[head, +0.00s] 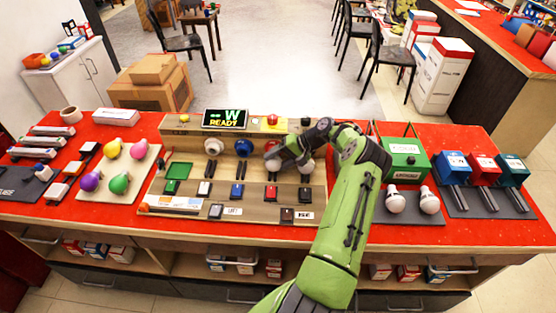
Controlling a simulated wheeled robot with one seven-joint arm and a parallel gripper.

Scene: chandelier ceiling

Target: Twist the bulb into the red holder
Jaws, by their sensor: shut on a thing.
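My gripper (273,160) is at the upright back panel of the wooden board (170,128), right of the blue round holder (243,147). A white round holder (212,146) is at left. Two white bulbs (395,199) (429,200) lie on a dark mat.
A screen reading "W READY" (225,119) tops the panel, with a red lamp (272,119) beside it. Coloured bulbs lie on a pale tray (147,184) at left. A green box (406,160) and blue, red and teal boxes stand at right. Switches line the board's front.

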